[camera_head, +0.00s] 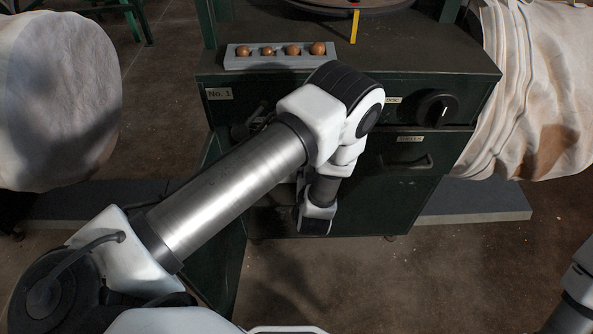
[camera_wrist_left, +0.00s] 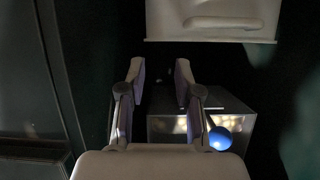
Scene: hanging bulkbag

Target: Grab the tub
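My left arm reaches into the dark lower opening of a green cabinet (camera_head: 375,200) in the head view. My left gripper (camera_wrist_left: 159,75) shows in the left wrist view with its two fingers apart and nothing between them. Beyond the fingers, at the top of that view, is a pale container-like piece (camera_wrist_left: 210,20) with a raised handle-like bar; I cannot tell for certain that it is the tub. A metallic box (camera_wrist_left: 235,125) lies below and beyond the fingers, with a blue ball (camera_wrist_left: 220,138) in front of it, close to the right finger. My right gripper is out of view.
The cabinet top holds a grey tray (camera_head: 240,62) with several brown balls. A black knob (camera_head: 437,108) and a drawer handle (camera_head: 408,163) stick out of its front. Large pale bags (camera_head: 60,100) hang at both sides.

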